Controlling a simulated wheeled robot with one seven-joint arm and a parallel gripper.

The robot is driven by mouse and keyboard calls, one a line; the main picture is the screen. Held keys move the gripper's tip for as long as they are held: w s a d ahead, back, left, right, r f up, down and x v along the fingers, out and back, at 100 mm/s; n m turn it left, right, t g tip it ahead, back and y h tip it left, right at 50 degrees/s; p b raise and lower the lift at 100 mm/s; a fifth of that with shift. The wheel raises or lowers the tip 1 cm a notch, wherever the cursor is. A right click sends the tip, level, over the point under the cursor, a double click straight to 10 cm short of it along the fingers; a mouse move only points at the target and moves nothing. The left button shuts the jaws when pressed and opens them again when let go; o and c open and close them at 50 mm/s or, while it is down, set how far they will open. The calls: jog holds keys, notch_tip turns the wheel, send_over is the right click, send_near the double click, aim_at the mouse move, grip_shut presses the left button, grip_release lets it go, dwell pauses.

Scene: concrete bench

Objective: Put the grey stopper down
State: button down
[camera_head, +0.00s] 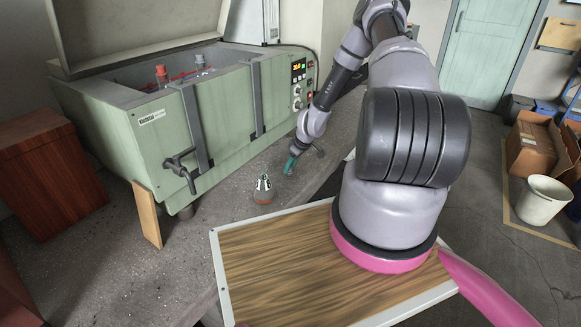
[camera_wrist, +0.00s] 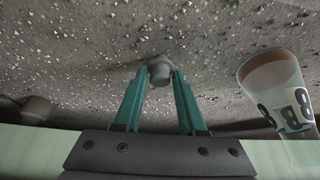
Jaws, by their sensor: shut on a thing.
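The grey stopper (camera_wrist: 159,72) sits between the two teal fingertips of my gripper in the wrist view. The stopper is too small and hidden to make out there. I cannot tell whether it touches the speckled grey bench (camera_wrist: 75,50).
A green water bath (camera_head: 150,150) stands behind. Bare bench lies left of the bottle.

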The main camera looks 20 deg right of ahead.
jog(key=shift+f, duration=0.15)
jog(key=shift+c, duration=2.4)
grip_release()
jog(key=shift+f, duration=0.1)
